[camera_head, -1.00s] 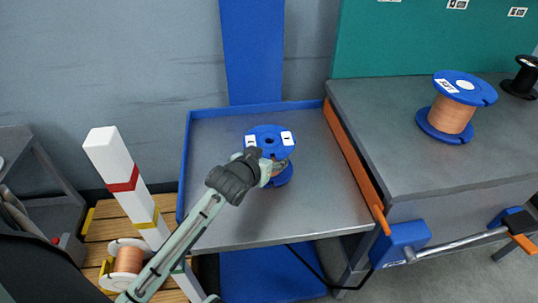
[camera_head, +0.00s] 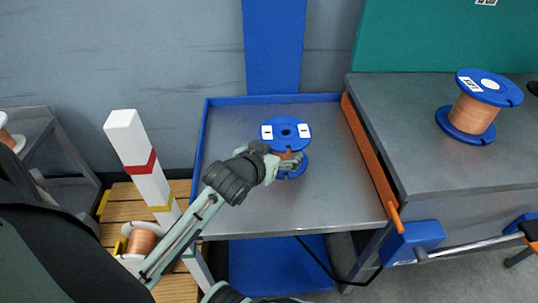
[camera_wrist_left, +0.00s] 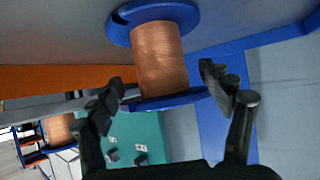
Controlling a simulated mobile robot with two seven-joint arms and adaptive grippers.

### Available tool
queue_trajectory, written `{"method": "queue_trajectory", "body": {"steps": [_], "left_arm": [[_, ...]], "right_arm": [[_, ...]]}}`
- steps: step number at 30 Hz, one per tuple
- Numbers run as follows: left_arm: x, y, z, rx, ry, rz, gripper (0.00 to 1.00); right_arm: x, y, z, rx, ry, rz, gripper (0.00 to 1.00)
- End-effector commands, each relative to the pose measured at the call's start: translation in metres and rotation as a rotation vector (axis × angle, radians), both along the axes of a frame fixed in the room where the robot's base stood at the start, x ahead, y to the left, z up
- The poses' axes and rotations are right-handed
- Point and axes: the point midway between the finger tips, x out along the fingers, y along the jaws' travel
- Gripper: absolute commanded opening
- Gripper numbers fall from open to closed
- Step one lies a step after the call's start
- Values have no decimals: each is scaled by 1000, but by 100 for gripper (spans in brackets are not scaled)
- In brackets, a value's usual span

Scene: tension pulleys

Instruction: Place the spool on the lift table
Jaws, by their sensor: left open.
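The spool (camera_head: 280,130) has blue flanges with white labels and a copper winding. It stands upright on the grey lift table (camera_head: 330,205), which has a blue rim. My left gripper (camera_head: 287,163) is at the spool's near side, at the height of the winding, and hides part of it. In the left wrist view the spool's copper winding (camera_wrist_left: 160,58) shows between the open fingers of the left gripper (camera_wrist_left: 162,85). I cannot tell if a finger touches it. My right gripper is not in view.
An orange bar (camera_head: 368,155) edges the lift table's right side. Beyond it, another blue-flanged copper spool (camera_head: 473,115) stands on a grey bench (camera_head: 430,165). A white post (camera_head: 143,165) with red and yellow bands and a wooden pallet (camera_head: 118,205) with a white-flanged spool are left.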

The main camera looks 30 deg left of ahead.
Motion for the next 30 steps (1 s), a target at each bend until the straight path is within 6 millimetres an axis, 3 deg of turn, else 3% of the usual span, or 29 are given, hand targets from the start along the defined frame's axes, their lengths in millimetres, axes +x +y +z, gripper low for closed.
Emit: {"method": "queue_trajectory", "body": {"steps": [3, 10, 30], "left_arm": [[-24, -3, 13, -1, 1, 0, 79], [-51, -6, 29, 0, 0, 1, 79], [-56, -6, 32, 0, 0, 1, 79]], "right_arm": [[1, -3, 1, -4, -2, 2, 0], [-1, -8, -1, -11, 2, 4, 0], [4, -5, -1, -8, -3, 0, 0]]}}
